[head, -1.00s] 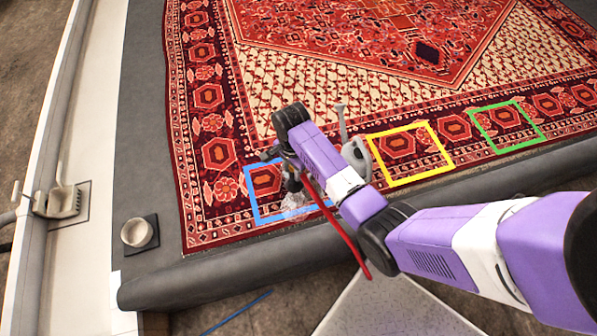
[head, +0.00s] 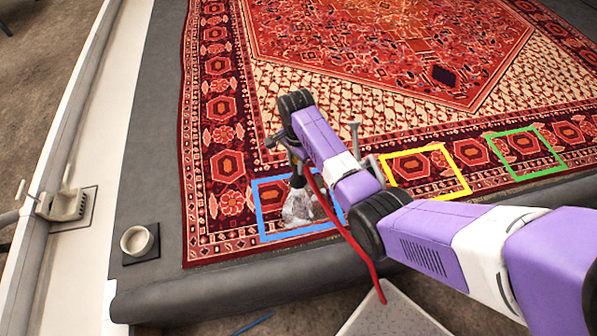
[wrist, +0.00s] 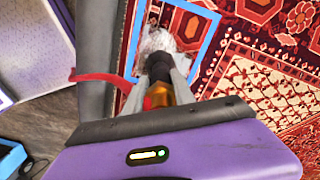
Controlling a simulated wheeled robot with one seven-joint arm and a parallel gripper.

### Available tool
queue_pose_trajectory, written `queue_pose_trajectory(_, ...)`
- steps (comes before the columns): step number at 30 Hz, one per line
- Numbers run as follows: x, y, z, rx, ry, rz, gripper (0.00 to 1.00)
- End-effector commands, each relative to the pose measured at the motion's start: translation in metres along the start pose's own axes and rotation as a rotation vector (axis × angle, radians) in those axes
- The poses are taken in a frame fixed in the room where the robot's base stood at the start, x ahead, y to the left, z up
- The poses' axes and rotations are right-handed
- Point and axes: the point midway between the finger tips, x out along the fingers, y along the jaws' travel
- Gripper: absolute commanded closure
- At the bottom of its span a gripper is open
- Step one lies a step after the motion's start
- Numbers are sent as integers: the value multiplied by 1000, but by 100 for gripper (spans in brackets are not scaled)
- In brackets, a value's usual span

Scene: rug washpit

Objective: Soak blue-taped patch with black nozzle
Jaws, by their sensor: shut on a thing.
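The blue-taped patch (head: 262,213) is a blue square outline on the rug's near border, left of a yellow and a green square. My gripper (head: 295,158) is above it, partly hidden by my arm. In the wrist view my gripper (wrist: 160,82) is shut on the black nozzle (wrist: 158,66), which has an orange body and points down at the patch. A red hose (head: 345,232) trails from it toward the near edge. Whitish spray (head: 299,207) covers the patch's middle and lower part, inside the tape. The spray also shows in the wrist view (wrist: 157,42).
The yellow square (head: 465,180) and green square (head: 550,148) lie to the right. A grey object (head: 355,135) stands behind my arm, partly hidden. A round cup (head: 138,241) sits left of the rug. A wall fixture (head: 65,205) is farther left.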

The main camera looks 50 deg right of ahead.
Motion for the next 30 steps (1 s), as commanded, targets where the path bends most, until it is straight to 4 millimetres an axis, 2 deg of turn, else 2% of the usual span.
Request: queue_pose_trajectory(30,3,-72,-41,-1,1,-3,100)
